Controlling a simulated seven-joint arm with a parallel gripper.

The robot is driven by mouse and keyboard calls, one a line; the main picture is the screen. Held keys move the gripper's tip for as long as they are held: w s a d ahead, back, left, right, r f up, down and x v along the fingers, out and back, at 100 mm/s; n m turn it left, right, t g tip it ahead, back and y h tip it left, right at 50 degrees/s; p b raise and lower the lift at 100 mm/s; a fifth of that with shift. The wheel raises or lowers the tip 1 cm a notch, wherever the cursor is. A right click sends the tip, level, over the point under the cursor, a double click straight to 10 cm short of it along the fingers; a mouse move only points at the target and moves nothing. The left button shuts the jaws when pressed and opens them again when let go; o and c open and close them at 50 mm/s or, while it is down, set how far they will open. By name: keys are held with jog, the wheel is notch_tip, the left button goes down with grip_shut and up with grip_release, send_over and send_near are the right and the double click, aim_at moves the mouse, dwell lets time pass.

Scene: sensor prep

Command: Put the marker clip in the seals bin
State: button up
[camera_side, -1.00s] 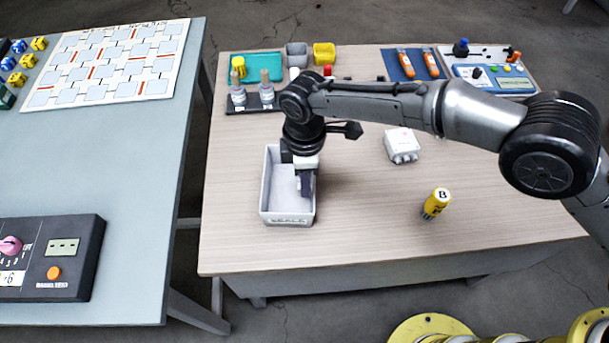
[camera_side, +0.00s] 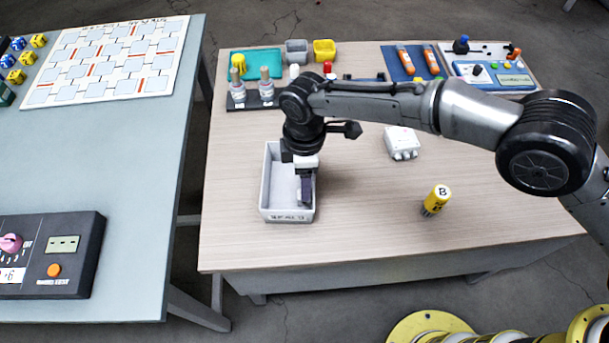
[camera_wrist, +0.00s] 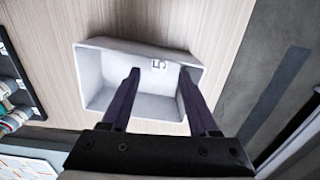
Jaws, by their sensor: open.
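The seals bin (camera_side: 264,192) is a light grey open box with dark lettering on its front wall, near the left of the table. It also shows in the wrist view (camera_wrist: 92,82). My gripper (camera_side: 305,196) reaches down into the bin's opening near its right wall. In the wrist view my gripper (camera_wrist: 160,74) is open, its two dark fingers apart with nothing held between them. A small white piece marked 5 (camera_wrist: 159,64) shows inside the bin by the wall, between the fingertips in the picture. It looks like the marker clip. It is hidden in the side view.
A dark rack with bottles (camera_side: 253,99) stands behind the bin, with grey (camera_side: 297,52) and yellow (camera_side: 324,50) tubs farther back. The front middle is clear.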

notch_tip(320, 180, up, 13)
dwell(0.4)
jog(key=w+d+r+m+t, duration=0.1)
jog(key=w+d+r+m, duration=0.25)
jog(key=d+r, duration=0.9)
jog(key=s+d+r+m+t+y, duration=0.1)
jog(key=s+d+r+m, duration=0.2)
jog(key=d, duration=0.6)
jog(key=s+d+r+m+t, duration=0.1)
jog(key=s+d+r+m, duration=0.15)
jog(key=d, duration=0.55)
jog(key=s+d+m+t, duration=0.1)
jog(key=s+d+m, duration=0.4)
jog(key=s+d, duration=0.6)
jog(key=s+d+f+m+t+h, duration=0.1)
jog(key=s+d+f+m, duration=0.3)
jog(key=s, duration=0.5)
notch_tip(320, 180, down, 2)
jog(key=shift+s+d+f+t, duration=0.15)
jog(key=shift+s+d+t, duration=0.15)
jog(key=shift+d, duration=0.95)
